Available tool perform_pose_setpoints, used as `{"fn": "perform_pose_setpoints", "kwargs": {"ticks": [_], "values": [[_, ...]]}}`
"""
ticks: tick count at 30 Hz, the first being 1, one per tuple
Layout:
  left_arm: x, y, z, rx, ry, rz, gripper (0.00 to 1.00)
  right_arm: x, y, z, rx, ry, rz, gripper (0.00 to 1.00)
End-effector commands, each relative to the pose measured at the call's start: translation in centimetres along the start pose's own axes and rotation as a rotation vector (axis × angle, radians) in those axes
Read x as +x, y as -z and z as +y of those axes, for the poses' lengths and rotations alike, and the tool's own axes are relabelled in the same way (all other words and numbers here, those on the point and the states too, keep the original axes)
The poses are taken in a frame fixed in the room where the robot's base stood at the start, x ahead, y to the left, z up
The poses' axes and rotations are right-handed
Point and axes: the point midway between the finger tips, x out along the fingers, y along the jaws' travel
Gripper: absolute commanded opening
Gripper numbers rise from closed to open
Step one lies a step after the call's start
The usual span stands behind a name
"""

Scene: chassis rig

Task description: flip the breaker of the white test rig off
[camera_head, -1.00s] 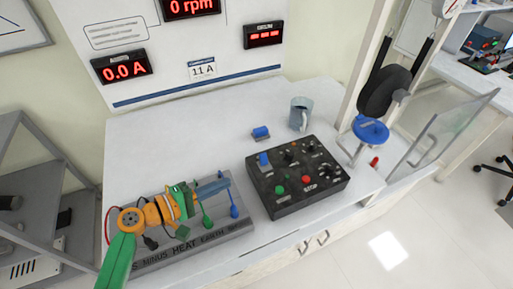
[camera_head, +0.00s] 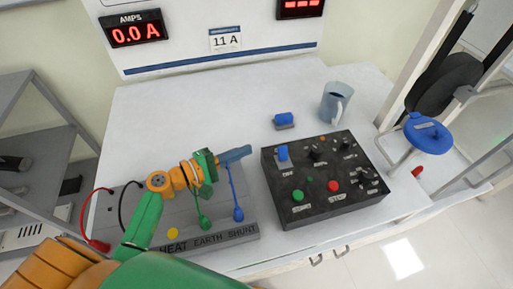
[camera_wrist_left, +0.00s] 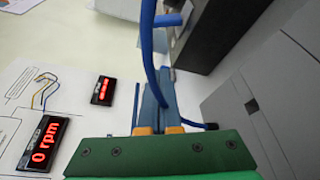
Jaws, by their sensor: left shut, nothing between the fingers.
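The white test rig shows as a white upright panel (camera_head: 180,48) with red displays behind a white bench. A black control box (camera_head: 325,180) on the bench carries a blue switch (camera_head: 283,152), a green button (camera_head: 298,196) and a red button (camera_head: 333,186). The switch's label is too small to read. My left gripper (camera_head: 248,151), with blue-grey fingers, is shut and empty just left of the box, apart from the blue switch. In the left wrist view its fingers (camera_wrist_left: 155,100) point away, with a blue cable close by. My right gripper is not in view.
A grey terminal board (camera_head: 220,238) with standing blue and green plugs lies below my left gripper. A small blue block (camera_head: 284,120) and a grey-blue mug (camera_head: 336,101) stand behind the box. A blue round stool (camera_head: 428,134) is at right.

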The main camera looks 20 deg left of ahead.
Motion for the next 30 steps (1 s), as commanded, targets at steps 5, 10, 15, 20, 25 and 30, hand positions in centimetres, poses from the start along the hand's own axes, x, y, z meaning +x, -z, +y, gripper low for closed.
{"fn": "perform_pose_setpoints", "kwargs": {"ticks": [5, 10, 15, 20, 25, 30], "values": [[3.9, -0.2, 0.3, 0.000, -0.001, -0.004, 0.00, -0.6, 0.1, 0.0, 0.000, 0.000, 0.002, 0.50], [7.7, -0.1, 0.1, -0.001, -0.002, -0.003, 0.00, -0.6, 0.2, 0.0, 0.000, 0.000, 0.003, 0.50], [7.7, -2.4, 0.7, -0.001, 0.003, -0.002, 0.00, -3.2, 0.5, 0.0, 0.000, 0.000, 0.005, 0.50], [7.2, -3.7, 0.3, 0.000, 0.002, -0.002, 0.00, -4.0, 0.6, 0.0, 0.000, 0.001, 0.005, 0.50], [7.1, -3.9, 0.1, 0.002, 0.000, -0.002, 0.00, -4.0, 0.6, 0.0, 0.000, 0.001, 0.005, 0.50], [7.1, -3.9, 0.0, 0.002, 0.000, -0.002, 0.00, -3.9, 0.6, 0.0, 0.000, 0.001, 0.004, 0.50]]}}
